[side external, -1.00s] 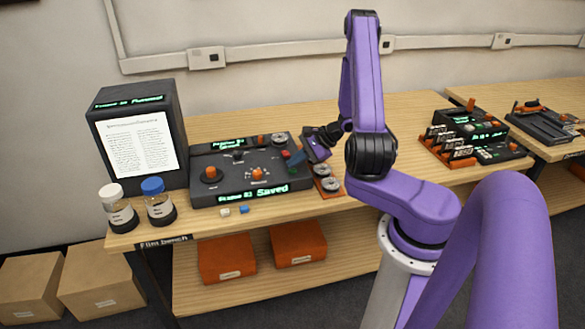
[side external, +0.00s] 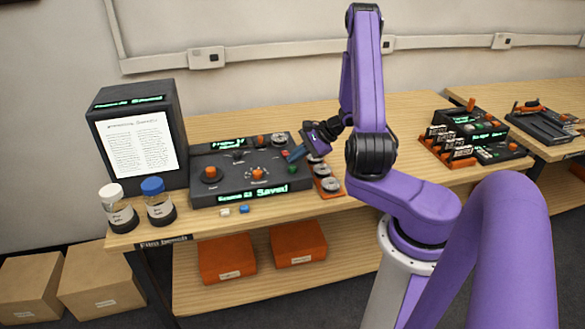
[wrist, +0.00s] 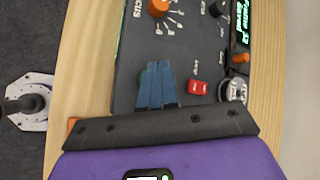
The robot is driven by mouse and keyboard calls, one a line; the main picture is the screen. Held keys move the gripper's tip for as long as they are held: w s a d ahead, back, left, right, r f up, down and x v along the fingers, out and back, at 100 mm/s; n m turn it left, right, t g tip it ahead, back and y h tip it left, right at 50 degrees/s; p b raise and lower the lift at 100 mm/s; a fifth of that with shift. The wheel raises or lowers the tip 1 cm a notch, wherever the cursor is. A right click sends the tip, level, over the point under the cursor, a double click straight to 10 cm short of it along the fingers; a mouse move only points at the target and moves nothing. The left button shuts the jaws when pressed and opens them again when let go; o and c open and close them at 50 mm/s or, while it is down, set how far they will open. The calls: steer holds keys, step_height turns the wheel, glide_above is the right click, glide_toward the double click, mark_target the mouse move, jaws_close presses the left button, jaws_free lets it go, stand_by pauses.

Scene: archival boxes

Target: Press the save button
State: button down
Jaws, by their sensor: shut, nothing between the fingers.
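The dark control panel (side external: 222,180) stands on the film bench and has orange knobs, a red button (side external: 284,153) and a green button (side external: 293,169). Their labels are too small to read surely. In the wrist view, my gripper (wrist: 155,68) covers most of the green button, of which only an edge shows (wrist: 142,76). The red button (wrist: 198,88) is clear, just right of the fingers. I cannot tell whether the fingertips touch anything.
A dark viewer with a lit page (side external: 137,145) stands left of the panel. Two capped jars (side external: 160,204) and two small blocks (side external: 244,209) sit at the front. An orange tray with round reels (side external: 330,185) lies right of the panel.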

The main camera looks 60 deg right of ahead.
mark_target(295, 168)
steer(key=shift+r, duration=0.1)
steer(key=shift+r, duration=2.4)
steer(key=shift+a, duration=0.1)
steer(key=s+a+r+n+g+y, duration=0.1)
steer(key=s+a+r+n+g, duration=0.2)
steer(key=a+n, duration=0.6)
steer(key=a+r+n+g+y, duration=0.1)
steer(key=a+r+n+g, duration=0.35)
steer(key=a, duration=0.75)
steer(key=s+a+r+n+h, duration=0.2)
steer(key=s+n+h, duration=0.1)
steer(key=s+n, duration=0.7)
steer(key=s+a+r+n+h, duration=0.1)
steer(key=s+a+n+h, duration=0.1)
steer(key=s+n, duration=0.7)
steer(key=shift+s+a+r+n+h, duration=0.35)
steer(key=shift+s+a+n+h, duration=0.05)
steer(key=shift+n, duration=0.45)
